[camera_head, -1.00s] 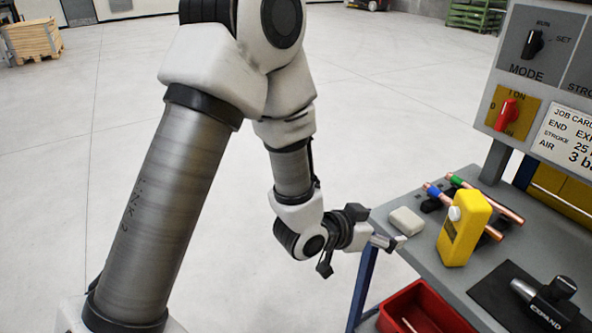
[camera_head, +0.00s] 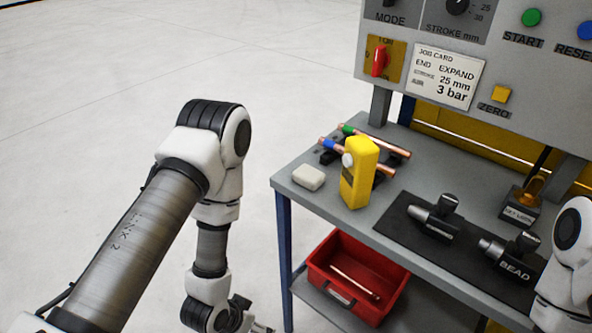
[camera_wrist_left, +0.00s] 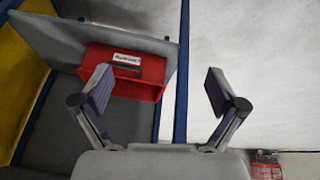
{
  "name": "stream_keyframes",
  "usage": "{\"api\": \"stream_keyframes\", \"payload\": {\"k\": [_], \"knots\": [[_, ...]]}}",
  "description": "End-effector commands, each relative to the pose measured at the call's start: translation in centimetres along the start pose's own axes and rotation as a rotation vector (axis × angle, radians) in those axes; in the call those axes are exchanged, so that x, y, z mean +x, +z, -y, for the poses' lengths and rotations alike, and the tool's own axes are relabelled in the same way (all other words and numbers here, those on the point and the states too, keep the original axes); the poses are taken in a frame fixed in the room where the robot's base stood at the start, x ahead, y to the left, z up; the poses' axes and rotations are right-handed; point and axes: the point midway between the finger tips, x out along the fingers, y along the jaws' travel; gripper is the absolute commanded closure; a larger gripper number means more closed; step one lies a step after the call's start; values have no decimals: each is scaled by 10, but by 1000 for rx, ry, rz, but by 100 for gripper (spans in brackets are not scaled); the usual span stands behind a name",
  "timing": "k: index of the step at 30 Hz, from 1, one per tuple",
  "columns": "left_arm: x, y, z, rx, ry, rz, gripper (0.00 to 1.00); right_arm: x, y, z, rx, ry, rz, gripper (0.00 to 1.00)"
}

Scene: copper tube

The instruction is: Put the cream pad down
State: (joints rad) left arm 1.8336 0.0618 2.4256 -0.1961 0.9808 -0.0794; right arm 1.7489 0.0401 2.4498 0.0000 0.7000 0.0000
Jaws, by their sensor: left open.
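The cream pad (camera_head: 308,177) is a small rounded off-white block. It lies flat on the left corner of the grey bench top (camera_head: 300,201) in the head view, with nothing touching it from above. My left gripper (camera_wrist_left: 158,85) is open and empty in the left wrist view. In the head view my left gripper (camera_head: 262,328) is at the bottom edge, partly cut off, low and to the left of the bench, well apart from the pad. The pad does not show in the wrist view. My right gripper is out of view; only a white arm link shows at right.
A yellow device (camera_head: 357,178) stands right of the pad. Copper tubes with blue (camera_head: 329,144) and green (camera_head: 347,129) bands lie behind. Tools lie on a black mat (camera_head: 405,222). A red bin (camera_head: 323,264) holding a copper tube sits on the lower shelf. A control panel rises behind.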

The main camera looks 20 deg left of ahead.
Motion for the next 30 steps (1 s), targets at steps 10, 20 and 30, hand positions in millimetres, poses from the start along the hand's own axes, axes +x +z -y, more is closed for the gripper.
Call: {"api": "stream_keyframes", "payload": {"k": [10, 20, 30], "knots": [[-189, -280, -12, 175, 54, -727, 3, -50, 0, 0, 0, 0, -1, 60], [-180, -314, -18, 185, 47, -762, 3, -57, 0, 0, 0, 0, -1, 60], [-143, -341, -28, 180, 47, -762, 3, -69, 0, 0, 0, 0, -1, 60]]}}
